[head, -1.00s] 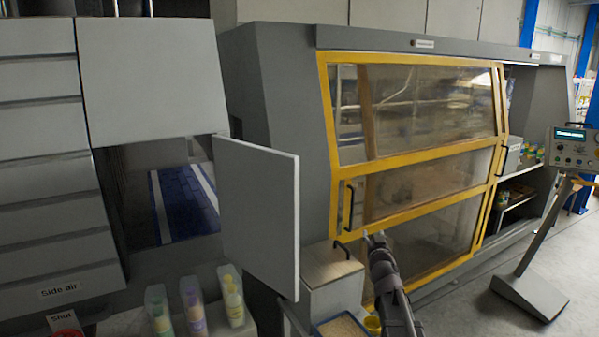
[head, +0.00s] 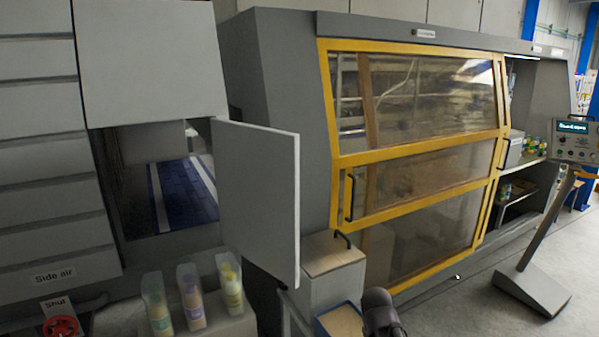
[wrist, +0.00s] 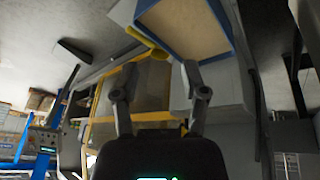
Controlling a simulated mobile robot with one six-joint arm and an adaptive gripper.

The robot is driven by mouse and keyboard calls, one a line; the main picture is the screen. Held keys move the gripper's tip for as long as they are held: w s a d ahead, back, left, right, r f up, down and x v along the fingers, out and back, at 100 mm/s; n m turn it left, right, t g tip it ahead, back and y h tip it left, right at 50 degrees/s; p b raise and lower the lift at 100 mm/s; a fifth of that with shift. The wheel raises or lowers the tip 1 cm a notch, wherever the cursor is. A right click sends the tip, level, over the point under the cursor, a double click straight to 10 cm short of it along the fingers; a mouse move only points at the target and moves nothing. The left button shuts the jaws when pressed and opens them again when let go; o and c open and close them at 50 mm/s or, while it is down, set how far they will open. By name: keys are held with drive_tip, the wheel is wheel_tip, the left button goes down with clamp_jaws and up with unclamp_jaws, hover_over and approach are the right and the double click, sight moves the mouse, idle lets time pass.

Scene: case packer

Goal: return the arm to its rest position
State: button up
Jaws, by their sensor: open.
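My gripper (wrist: 158,92) shows in the wrist view with its two dark fingers spread well apart and nothing between them. In the head view only a dark, rounded part of my arm shows at the bottom edge, right of the blue-edged tray; the fingertips cannot be made out there. No object is held.
A grey door (head: 258,200) stands open beside the dark opening at left. A blue-edged tray (head: 341,320) and a box (head: 333,260) stand close to my arm. A control panel (head: 574,140) stands on a post at right, with clear floor around its base.

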drive_tip(key=s+a+f+n+g+y+b, duration=0.1)
drive_tip(key=s+a+f+g+y, duration=0.1)
drive_tip(key=s, duration=0.6)
drive_tip(key=shift+s+a+f+n+g, duration=0.35)
drive_tip(key=shift+a+n+g, duration=0.05)
drive_tip(key=shift+a+g, duration=0.55)
